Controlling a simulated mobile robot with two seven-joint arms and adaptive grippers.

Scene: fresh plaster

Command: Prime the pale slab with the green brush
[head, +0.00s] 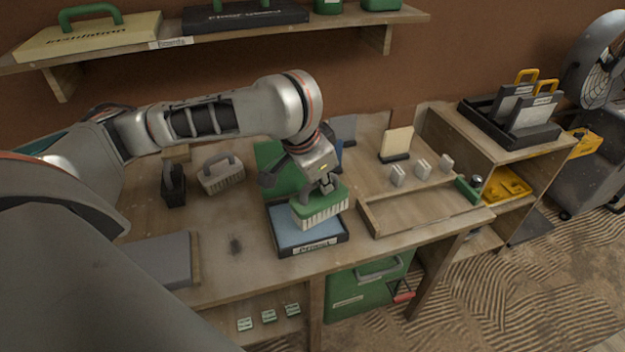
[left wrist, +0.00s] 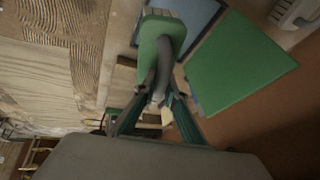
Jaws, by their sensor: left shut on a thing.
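My left gripper (head: 325,180) is shut on the green brush (head: 322,205), a green block with pale bristles pointing down. The brush is over a black tray (head: 318,249) with a blue inside; I cannot tell whether the bristles touch it. The left wrist view shows the brush (left wrist: 160,40) in my left gripper (left wrist: 158,98), with the blue tray (left wrist: 195,14) beside it. A pale cream slab (head: 397,141) stands upright in a dark holder, right of and behind the tray. My right gripper is not in view.
A green panel (head: 277,166) stands behind the tray. A grey-handled brush (head: 221,175) and a dark tool (head: 173,185) stand left; a grey slab (head: 157,261) lies front left. Small pale blocks (head: 423,168) and a wooden frame (head: 420,216) are right. A shelf (head: 230,35) hangs above.

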